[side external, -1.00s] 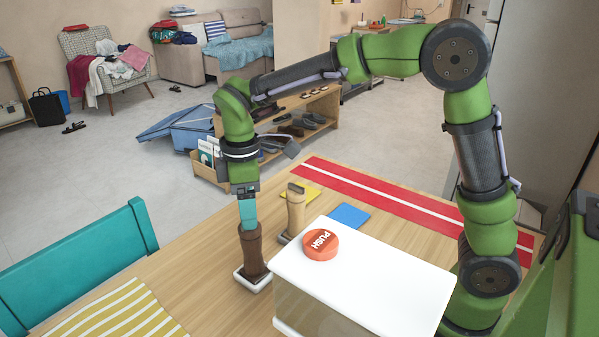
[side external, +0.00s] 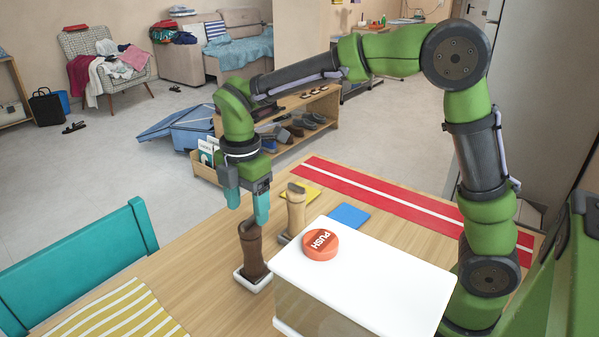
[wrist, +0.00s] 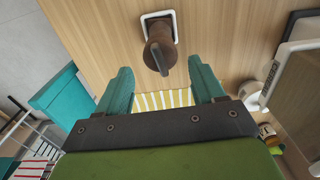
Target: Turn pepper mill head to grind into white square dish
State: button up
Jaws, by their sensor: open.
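The brown pepper mill (side external: 252,250) stands upright on the white square dish (side external: 254,281) on the wooden table. In the wrist view the mill (wrist: 158,50) stands beyond my fingertips, with a dark flat piece at its head, and the dish's rim (wrist: 146,17) shows around its foot. My gripper (side external: 247,210) is open with teal fingers, just above the mill's head in the side view. In the wrist view my gripper (wrist: 160,72) has its fingers spread to either side of the mill, with gaps, holding nothing.
A lighter wooden mill-like object (side external: 296,210) stands close to the right. A white-topped box (side external: 365,285) with a red PUSH button (side external: 321,244) is at the front right. A yellow striped mat (side external: 115,315) and teal chair (side external: 80,265) are at the left.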

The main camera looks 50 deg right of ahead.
aim_at(249, 220)
jog(key=shift+f, duration=3.05)
jog(key=shift+c, duration=0.3)
jog(key=c, duration=0.6)
jog(key=m, duration=0.8)
jog(key=o, duration=0.7)
jog(key=shift+c, duration=0.2)
